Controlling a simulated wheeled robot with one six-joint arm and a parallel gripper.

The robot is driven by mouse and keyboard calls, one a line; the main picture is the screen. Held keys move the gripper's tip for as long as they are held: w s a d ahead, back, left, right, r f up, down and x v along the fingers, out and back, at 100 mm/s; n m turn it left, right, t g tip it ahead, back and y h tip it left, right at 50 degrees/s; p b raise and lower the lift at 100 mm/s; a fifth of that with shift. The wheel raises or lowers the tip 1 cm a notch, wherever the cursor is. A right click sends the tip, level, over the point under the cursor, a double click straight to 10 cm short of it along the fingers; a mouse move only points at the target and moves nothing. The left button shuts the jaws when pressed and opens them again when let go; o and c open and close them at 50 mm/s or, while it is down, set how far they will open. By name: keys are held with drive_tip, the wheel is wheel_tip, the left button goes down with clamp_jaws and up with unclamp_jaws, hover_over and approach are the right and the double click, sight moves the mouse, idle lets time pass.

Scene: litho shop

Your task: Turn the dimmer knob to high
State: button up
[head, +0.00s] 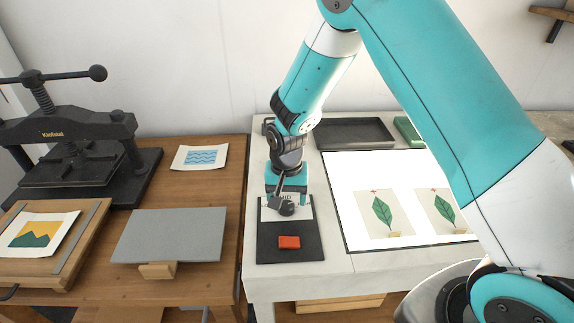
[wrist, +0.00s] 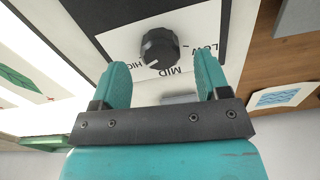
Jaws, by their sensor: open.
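The dimmer knob (wrist: 159,47) is black and ridged, on a white label plate (wrist: 120,47) lettered HIGH, MID and LOW. In the wrist view, a small pale mark shows on the knob's lower-left edge, near the HIGH lettering. My gripper (wrist: 162,65) is open, its two teal fingers apart with the knob between and just beyond their tips in the picture. I cannot tell whether they touch it. In the head view the knob (head: 286,209) shows just below my gripper (head: 285,193), which hides part of the label.
A bright light table (head: 340,175) with leaf prints is to the right. A dark tray (head: 355,133) stands behind. A wooden table with a grey slab (head: 170,235) and a black press (head: 75,145) is left.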

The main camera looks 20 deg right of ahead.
sight(287, 204)
wheel_tip(287, 204, up, 15)
drive_tip(key=b, duration=0.1)
idle(0.5)
